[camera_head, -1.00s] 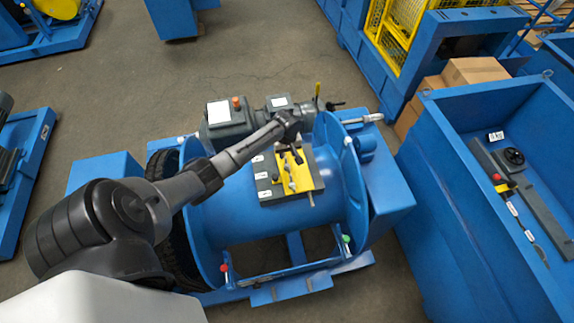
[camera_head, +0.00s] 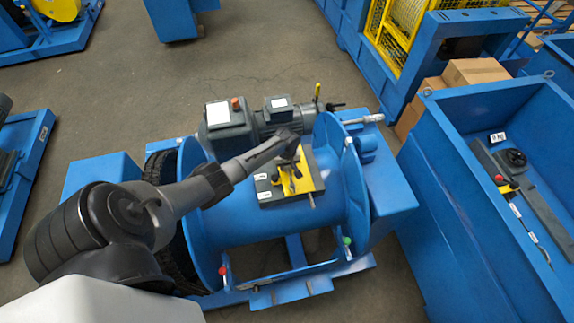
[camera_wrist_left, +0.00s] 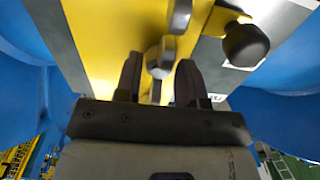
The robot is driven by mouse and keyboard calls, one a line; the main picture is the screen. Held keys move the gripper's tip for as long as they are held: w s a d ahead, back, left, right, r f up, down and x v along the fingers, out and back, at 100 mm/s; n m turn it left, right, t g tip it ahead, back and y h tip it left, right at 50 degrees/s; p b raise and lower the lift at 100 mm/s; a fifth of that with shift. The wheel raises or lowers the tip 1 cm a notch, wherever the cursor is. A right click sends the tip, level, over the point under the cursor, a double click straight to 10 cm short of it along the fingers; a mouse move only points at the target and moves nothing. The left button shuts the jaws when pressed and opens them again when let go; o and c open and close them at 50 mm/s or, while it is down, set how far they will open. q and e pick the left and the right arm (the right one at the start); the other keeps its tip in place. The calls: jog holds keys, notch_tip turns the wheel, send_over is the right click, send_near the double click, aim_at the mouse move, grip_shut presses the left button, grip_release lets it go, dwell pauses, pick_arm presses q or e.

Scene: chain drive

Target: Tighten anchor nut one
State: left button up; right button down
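The yellow plate (camera_head: 301,187) with small metal nuts and fittings lies on a grey base block (camera_head: 316,170) on top of the blue drum (camera_head: 240,213). My left gripper (camera_head: 288,184) is over the plate, pointing down. In the left wrist view its two dark fingers (camera_wrist_left: 158,72) stand apart. A rounded metal nut or stud head (camera_wrist_left: 160,57) shows between and just beyond the fingertips, with gaps beside it. Which numbered nut it is I cannot tell. A dark knob (camera_wrist_left: 245,44) sits to the right of the fingers. My right gripper is not in view.
A grey motor with gearbox (camera_head: 228,126) stands behind the drum. A large blue bin (camera_head: 452,185) at the right holds a long dark part with a round knob (camera_head: 513,157). The drum's blue flanges rise on both sides.

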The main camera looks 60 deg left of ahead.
pick_arm(q)
jog(key=c, duration=0.6)
